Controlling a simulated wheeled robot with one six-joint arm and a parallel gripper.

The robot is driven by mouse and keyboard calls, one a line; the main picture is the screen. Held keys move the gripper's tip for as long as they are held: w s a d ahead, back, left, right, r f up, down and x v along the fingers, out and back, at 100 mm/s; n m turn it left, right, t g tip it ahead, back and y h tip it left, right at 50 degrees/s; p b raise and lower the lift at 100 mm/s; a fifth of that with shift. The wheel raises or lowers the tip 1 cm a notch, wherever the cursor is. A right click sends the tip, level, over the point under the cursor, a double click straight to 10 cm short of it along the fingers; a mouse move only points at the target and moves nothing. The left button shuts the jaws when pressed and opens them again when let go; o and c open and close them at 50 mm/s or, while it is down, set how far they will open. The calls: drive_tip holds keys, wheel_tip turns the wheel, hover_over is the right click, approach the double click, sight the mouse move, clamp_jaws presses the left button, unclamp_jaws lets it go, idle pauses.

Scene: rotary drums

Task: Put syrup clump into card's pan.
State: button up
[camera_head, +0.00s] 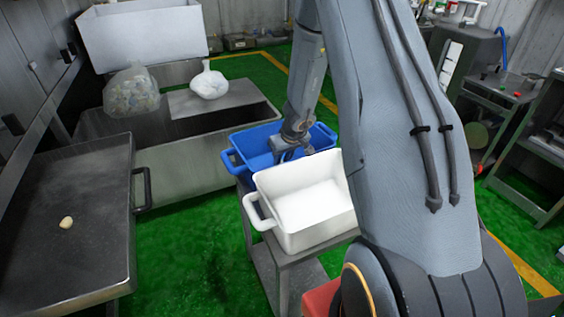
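A small pale yellowish lump (66,223), which looks like the syrup clump, lies alone on a dark metal tabletop at the left. A blue pan with handles (238,163) and a white pan with a handle (262,187) sit side by side on a grey stand. I see no card, so I cannot tell which pan is the card's. My gripper (289,156) points down over the blue pan, just behind the white pan's rim and far to the right of the lump. Its fingertips are small and partly hidden, so I cannot tell its opening.
A metal trough (185,163) stands behind, bearing a clear bag of mixed bits (131,91) and a white bag (209,82) on a flat plate. A white bin (145,35) is beyond. Green floor (195,245) lies free between the dark table and the stand. Machines line the right.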

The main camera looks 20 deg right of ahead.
drive_tip(key=shift+f+b, duration=0.1)
drive_tip(key=shift+b, duration=0.2)
drive_tip(key=o, duration=1)
drive_tip(key=shift+r+p, duration=0.25)
drive_tip(key=shift+p, duration=0.2)
drive_tip(key=p+v, duration=0.2)
drive_tip(key=v, duration=0.9)
drive_tip(key=s+a+r+g, duration=0.2)
drive_tip(key=s+a+r, duration=0.4)
drive_tip(key=s+a, duration=0.4)
drive_tip(key=shift+m+g, duration=0.5)
drive_tip(key=shift+g, duration=0.4)
drive_tip(key=s+a+r, duration=0.1)
drive_tip(key=s, duration=0.4)
drive_tip(key=s+a+r, duration=0.1)
drive_tip(key=s, duration=0.4)
drive_tip(key=s+a+r, duration=0.1)
drive_tip(key=s, duration=0.4)
drive_tip(key=shift+s+a, duration=0.25)
drive_tip(key=shift+a, duration=0.05)
